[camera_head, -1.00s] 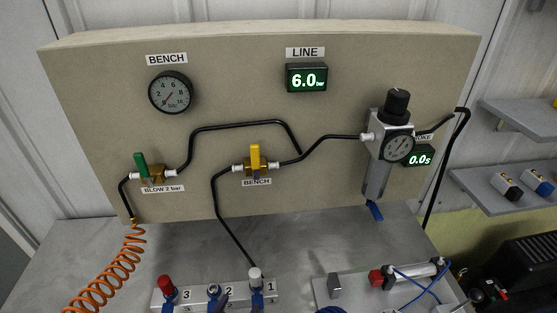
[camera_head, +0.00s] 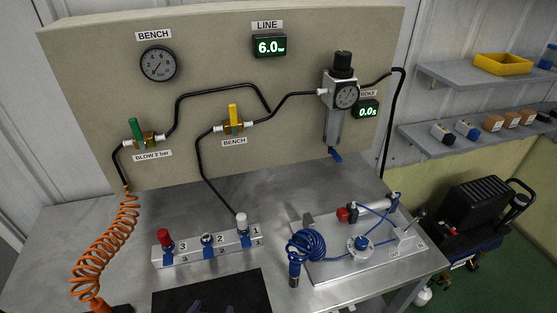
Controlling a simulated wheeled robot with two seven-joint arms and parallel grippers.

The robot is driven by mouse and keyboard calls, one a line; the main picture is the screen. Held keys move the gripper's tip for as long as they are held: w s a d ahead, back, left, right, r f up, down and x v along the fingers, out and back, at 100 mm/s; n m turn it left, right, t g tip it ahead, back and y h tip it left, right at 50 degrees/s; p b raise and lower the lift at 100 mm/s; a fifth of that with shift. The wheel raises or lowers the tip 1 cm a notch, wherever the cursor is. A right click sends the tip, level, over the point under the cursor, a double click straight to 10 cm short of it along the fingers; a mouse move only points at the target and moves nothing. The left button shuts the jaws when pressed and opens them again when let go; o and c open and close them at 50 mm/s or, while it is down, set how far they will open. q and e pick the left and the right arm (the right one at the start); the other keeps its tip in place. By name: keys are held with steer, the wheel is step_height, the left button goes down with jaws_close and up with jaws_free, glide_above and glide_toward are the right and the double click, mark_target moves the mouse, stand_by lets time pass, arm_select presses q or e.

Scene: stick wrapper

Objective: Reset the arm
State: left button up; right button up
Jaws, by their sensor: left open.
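Only the fingertips of my left gripper (camera_head: 212,306) show, dark, at the bottom edge of the head view. They are apart, with nothing visible between them, in front of the black mat (camera_head: 255,290). The rest of that arm is out of frame. My right gripper is not in view. Behind the fingertips stands the manifold block (camera_head: 190,254), with a red fitting at 3, a blue one at 2 and a white one at 1.
The upright panel holds a green-handled valve (camera_head: 137,132), a yellow-handled valve (camera_head: 233,117) and a regulator (camera_head: 341,95). An orange coiled hose (camera_head: 100,250) lies left. A plate with a cylinder and blue hose (camera_head: 375,245) lies right. Shelves and a black machine (camera_head: 487,208) stand farther right.

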arm_select(q)
steer(key=s+a+r+g+y, duration=0.15)
steer(key=s+r+g, duration=0.25)
steer(key=s+g, duration=0.65)
steer(key=s+a+f+b, duration=0.1)
steer(key=s+f+b, duration=0.15)
steer(key=f, duration=1.15)
steer(key=s+f+b, duration=0.2)
steer(key=f+b, duration=0.2)
steer(key=f, duration=0.9)
steer(key=s+a+f+m+b, duration=0.1)
steer(key=s+f+b, duration=0.3)
steer(key=s+f, duration=0.9)
steer(key=shift+a+g, duration=0.45)
steer(key=shift+a, duration=0.45)
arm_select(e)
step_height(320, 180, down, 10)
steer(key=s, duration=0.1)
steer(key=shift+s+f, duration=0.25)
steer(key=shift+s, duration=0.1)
arm_select(q)
steer(key=shift+w, duration=0.1)
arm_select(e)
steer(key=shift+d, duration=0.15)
